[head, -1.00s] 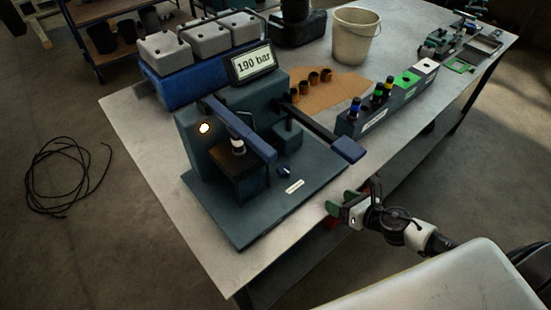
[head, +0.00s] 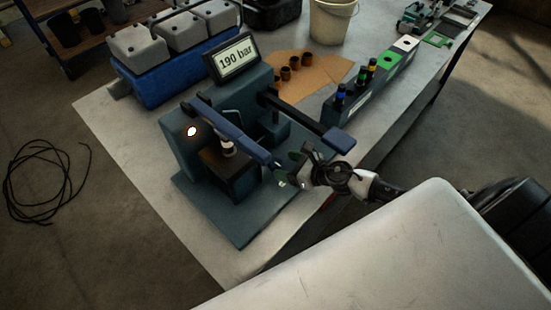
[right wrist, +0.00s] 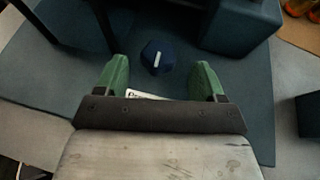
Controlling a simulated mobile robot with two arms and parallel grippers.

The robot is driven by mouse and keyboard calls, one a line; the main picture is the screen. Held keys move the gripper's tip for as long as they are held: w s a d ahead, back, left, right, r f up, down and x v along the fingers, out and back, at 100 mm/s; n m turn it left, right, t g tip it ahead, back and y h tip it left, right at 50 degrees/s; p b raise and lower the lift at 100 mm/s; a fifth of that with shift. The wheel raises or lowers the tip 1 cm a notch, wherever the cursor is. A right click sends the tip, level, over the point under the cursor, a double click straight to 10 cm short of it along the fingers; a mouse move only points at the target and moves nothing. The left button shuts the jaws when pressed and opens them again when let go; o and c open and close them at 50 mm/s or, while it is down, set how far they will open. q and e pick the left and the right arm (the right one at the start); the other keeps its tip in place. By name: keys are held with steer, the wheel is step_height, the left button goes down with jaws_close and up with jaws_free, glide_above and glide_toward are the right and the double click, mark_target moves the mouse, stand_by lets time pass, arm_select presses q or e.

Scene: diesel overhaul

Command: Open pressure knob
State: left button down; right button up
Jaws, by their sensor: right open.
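The pressure knob (right wrist: 158,57) is a small dark blue knob with a white mark on the dark teal base of the test stand (head: 187,150). In the right wrist view it lies just ahead of and between my right gripper's green fingers, not visibly touched. My right gripper (head: 286,170) is open and empty over the front of the stand's base; it also shows in the right wrist view (right wrist: 160,72). In the head view the knob is hidden around the gripper. The display (head: 237,58) reads 190 bar. My left gripper is not in view.
A blue lever arm (head: 240,135) crosses close to my right gripper. A second lever with a blue handle (head: 338,141) sticks out just beyond it. A rack (head: 368,85) with banded injectors stands to the right. A bucket (head: 333,20) stands behind.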

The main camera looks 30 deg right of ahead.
mark_target(276, 163)
steer(key=x, duration=0.4)
steer(key=shift+w+a, duration=0.1)
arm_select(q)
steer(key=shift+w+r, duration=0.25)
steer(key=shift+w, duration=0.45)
arm_select(e)
steer(key=shift+w+a+f, duration=0.1)
steer(key=shift+w+f, duration=0.05)
